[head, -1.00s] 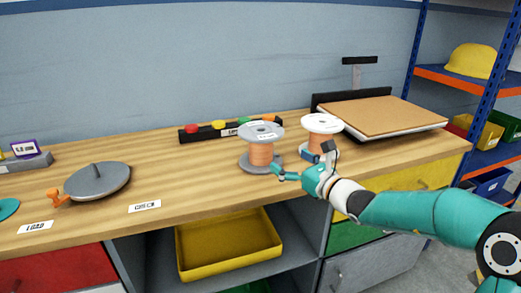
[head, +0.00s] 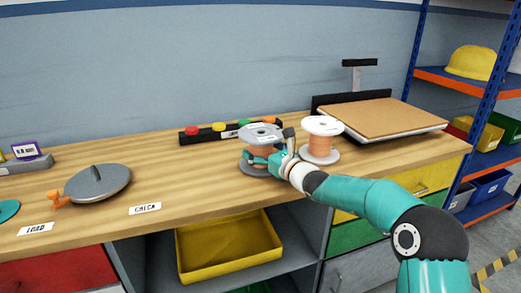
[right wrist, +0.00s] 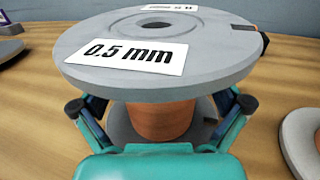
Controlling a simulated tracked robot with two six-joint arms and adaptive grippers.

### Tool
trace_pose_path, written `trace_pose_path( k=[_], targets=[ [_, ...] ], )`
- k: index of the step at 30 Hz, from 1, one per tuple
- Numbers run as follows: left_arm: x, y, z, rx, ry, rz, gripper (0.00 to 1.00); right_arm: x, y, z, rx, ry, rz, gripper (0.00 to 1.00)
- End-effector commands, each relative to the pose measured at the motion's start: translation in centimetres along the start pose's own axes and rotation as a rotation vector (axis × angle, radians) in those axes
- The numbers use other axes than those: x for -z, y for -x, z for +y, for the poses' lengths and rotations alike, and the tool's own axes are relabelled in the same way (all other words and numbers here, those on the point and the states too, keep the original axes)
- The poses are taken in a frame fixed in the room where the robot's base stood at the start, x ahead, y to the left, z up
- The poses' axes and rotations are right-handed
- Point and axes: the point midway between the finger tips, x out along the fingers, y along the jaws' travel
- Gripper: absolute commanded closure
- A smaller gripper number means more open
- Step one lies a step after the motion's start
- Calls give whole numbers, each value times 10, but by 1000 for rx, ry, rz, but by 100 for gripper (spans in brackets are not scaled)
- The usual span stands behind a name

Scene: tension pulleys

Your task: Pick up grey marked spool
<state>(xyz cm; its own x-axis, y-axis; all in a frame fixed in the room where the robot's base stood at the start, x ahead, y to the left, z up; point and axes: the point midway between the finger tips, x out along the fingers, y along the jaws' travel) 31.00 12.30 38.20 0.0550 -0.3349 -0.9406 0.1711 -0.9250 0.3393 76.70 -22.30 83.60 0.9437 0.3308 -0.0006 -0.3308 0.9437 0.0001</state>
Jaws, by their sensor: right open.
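The grey spool (head: 262,133) with copper-coloured winding stands upright on the wooden bench. In the right wrist view the grey spool (right wrist: 160,50) fills the middle, and a white label on its top flange reads "0.5 mm". My right gripper (head: 262,157) is at the spool's front, between its flanges. In the right wrist view the right gripper's fingers (right wrist: 160,118) are open, one on each side of the winding; the upper flange hides part of them. A white spool (head: 321,140) stands to the right of the grey one. My left gripper is out of view.
A black strip with coloured buttons (head: 222,131) lies behind the grey spool. A grey disc (head: 98,183) with an orange knob is at left. A board on a scale-like stand (head: 382,115) is at right. The bench front (head: 200,205) is clear.

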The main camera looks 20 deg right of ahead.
Motion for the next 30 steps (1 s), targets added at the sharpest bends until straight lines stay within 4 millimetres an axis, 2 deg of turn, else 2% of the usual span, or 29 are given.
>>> trace_pose_path(
  k=[6, 23, 24, 30],
  targets=[
    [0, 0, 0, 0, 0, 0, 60, 0, -1, 0, 0, 0, 0, 0],
    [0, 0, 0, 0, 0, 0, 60, 0, 0, 0, 0, 0, 0, 93],
    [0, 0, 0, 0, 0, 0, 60, -3, 0, 0, 0, 1, -6, 97],
    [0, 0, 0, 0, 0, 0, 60, -4, 0, 0, -1, 1, -6, 97]
  ],
)
